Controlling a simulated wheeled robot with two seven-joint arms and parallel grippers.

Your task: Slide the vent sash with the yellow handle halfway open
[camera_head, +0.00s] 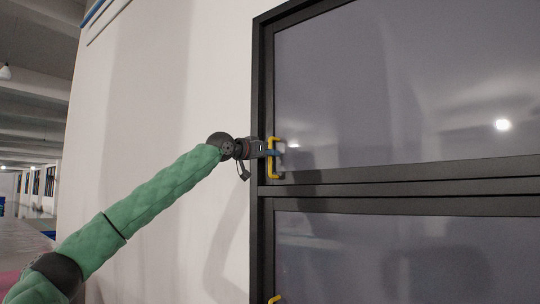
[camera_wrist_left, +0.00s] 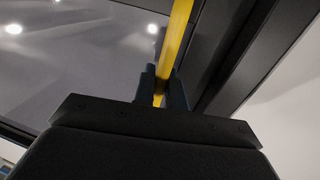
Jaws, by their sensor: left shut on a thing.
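The upper vent sash (camera_head: 400,90) is a dark glass pane in a black frame, with a yellow handle (camera_head: 271,172) upright at its lower left edge. My left gripper (camera_head: 270,152) is at that handle, shut on its bar. In the left wrist view the yellow handle (camera_wrist_left: 174,45) runs down between the two dark fingers of my left gripper (camera_wrist_left: 162,90). The fingers cover a part of the bar. My right gripper is not in view.
A lower dark pane (camera_head: 390,255) sits beneath the upper one, with a second yellow handle (camera_head: 274,299) partly cut off at the bottom edge. A plain pale wall (camera_head: 180,80) lies left of the frame. An open hall shows at far left.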

